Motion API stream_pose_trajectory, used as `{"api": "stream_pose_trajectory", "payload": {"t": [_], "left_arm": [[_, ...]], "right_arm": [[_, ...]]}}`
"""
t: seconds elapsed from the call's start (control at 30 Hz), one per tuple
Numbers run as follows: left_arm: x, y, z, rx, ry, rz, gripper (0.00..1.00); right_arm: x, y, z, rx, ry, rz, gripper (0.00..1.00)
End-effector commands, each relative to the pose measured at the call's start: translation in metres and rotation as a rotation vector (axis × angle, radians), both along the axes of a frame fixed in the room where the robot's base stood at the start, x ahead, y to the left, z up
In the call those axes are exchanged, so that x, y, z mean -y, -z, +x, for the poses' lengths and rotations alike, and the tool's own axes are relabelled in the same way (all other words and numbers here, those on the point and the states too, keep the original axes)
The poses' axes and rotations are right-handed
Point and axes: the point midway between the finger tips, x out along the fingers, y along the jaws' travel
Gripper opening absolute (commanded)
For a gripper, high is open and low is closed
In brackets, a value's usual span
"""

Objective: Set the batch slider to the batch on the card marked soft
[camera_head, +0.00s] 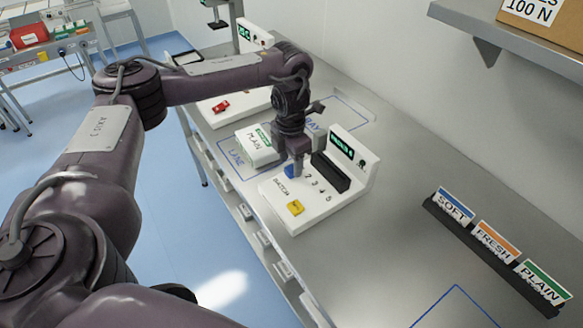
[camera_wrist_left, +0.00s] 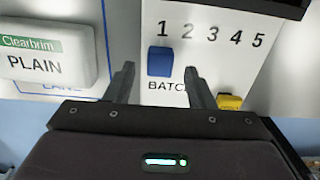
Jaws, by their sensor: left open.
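The white batch console (camera_head: 318,207) stands on the steel bench with a row of numbers 1 to 5. The blue slider knob (camera_wrist_left: 160,62) sits below the number 1 in the left wrist view; it shows partly in the head view (camera_head: 290,172) beside my gripper. My left gripper (camera_wrist_left: 158,85) is open, its fingers pointing at the console on either side of the knob's line; I cannot tell whether they touch it. The card marked soft (camera_head: 454,208) stands in a black rack at the right; its small print is unreadable. My right gripper is not in view.
A yellow button (camera_head: 296,208) is on the console near the slider. A white PLAIN pack (camera_head: 258,145) lies on the lane to the left. The FRESH card (camera_head: 495,242) and PLAIN card (camera_head: 542,283) share the rack (camera_head: 472,243). A shelf overhangs at upper right.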

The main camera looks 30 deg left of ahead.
Motion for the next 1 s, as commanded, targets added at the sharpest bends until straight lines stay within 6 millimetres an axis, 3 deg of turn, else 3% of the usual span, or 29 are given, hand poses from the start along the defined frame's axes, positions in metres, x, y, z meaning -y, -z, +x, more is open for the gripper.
{"api": "stream_pose_trajectory", "payload": {"t": [0.2, 0.5, 0.87, 1.0], "left_arm": [[0.000, 0.019, -0.001, -0.002, 0.001, 0.001, 0.49], [0.000, 0.021, 0.000, 0.000, 0.001, 0.001, 0.48], [0.000, 0.021, 0.000, 0.000, 0.001, 0.001, 0.01], [0.000, 0.020, 0.000, 0.000, 0.001, 0.001, 0.00]], "right_arm": [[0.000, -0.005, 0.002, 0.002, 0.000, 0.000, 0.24], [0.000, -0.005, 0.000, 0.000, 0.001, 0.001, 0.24], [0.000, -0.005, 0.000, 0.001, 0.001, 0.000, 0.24], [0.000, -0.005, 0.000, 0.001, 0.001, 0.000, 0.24]]}}
